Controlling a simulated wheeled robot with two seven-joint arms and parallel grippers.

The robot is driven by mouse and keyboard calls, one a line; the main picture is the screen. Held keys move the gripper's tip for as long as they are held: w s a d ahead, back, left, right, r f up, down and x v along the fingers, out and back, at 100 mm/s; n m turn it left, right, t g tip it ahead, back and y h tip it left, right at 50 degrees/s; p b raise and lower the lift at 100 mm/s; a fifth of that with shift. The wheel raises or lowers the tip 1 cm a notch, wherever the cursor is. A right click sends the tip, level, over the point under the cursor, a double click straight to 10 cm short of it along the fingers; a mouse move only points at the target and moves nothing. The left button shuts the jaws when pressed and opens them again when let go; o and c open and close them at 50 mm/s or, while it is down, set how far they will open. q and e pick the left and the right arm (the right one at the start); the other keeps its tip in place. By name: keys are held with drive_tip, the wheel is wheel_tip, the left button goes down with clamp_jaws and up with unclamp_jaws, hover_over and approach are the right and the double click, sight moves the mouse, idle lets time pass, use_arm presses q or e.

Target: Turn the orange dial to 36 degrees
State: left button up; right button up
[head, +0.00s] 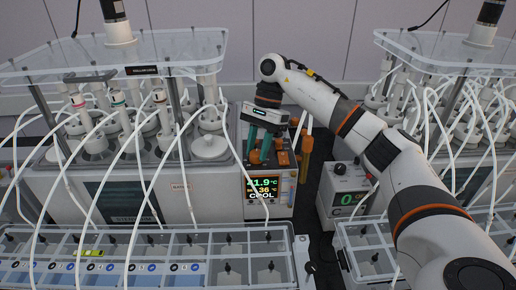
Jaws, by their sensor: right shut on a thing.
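My right gripper (260,146) reaches down from the right arm onto the top of the left reactor's control unit. Its two teal fingers are shut on the orange dial (255,157), which is partly hidden between and behind them. Just below, a dark display (262,188) appears to read 41.9 °C, with 36 °C under it and the word COOL. The dial's own marks are too small to read. My left gripper is not in view.
Orange fittings (284,160) and an upright orange part (306,146) stand close to the right of the gripper. White tubes hang around the left reactor (120,190). A second unit with a black knob (340,169) stands to the right. Bottle trays (170,238) line the front.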

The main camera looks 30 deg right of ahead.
drive_tip(key=shift+r, duration=0.15)
drive_tip(key=o, duration=1)
drive_tip(key=shift+c, duration=0.2)
drive_tip(key=shift+d, duration=0.1)
drive_tip(key=shift+w+d+r, duration=0.1)
drive_tip(key=shift+r, duration=0.2)
drive_tip(key=p+v, duration=0.1)
drive_tip(key=v, duration=1)
drive_tip(key=shift+r, duration=0.1)
drive_tip(key=shift+r, duration=0.15)
